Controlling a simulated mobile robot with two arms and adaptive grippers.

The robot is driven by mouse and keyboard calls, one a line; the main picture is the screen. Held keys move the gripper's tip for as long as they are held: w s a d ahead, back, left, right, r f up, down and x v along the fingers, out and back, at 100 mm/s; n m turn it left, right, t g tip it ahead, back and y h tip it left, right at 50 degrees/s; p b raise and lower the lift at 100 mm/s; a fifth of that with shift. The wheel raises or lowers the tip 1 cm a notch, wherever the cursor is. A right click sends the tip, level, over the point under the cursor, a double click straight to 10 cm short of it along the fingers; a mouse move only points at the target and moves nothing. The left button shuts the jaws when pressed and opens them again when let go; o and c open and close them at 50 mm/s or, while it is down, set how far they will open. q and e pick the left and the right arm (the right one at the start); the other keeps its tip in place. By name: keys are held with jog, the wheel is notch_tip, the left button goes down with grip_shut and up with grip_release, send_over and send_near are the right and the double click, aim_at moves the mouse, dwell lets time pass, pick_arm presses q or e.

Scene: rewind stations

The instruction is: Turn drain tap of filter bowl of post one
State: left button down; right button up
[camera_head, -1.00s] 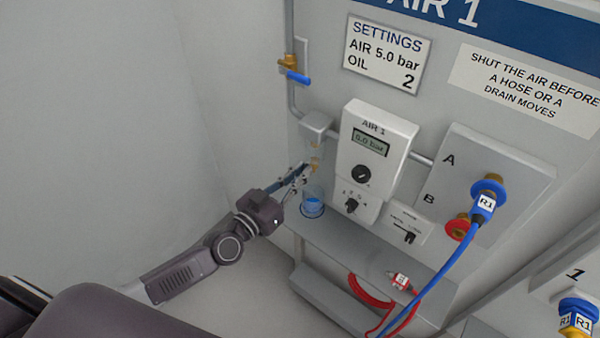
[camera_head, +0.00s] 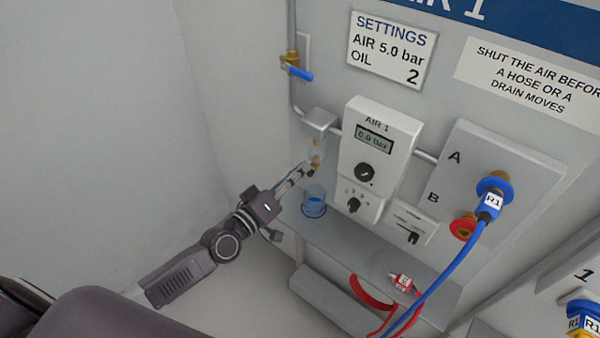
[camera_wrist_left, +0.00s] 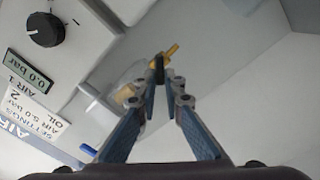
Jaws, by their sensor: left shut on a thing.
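The filter bowl (camera_head: 315,150) of post one hangs under a grey filter head on the AIR 1 panel. It is clear, with brass at its lower end; it also shows in the left wrist view (camera_wrist_left: 132,74). The brass drain tap (camera_wrist_left: 171,51) has a dark handle (camera_wrist_left: 159,71) between my left fingertips. My left gripper (camera_head: 308,169) reaches in from the left, below the bowl, and is shut on the tap's handle. Its fingers partly hide the tap in the head view. My right gripper is not in view.
A clear cup with blue in it (camera_head: 313,205) stands on the grey shelf (camera_head: 350,247) just below my left gripper. The AIR 1 unit (camera_head: 374,145) reads 0.0 bar. A blue-handled valve (camera_head: 297,73) is on the pipe above. A blue hose (camera_head: 440,270) hangs at right.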

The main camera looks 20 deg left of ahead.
pick_arm(q)
jog(key=shift+a+f+n+b, duration=0.15)
jog(key=shift+n+b, duration=0.4)
jog(key=shift+n, duration=1.4)
jog(key=shift+f+n+b, duration=0.2)
jog(key=shift+n+b, duration=0.3)
jog(key=shift+n, duration=1.45)
jog(key=c, duration=2)
grip_release()
jog(key=shift+c, duration=0.2)
jog(key=v, duration=1.2)
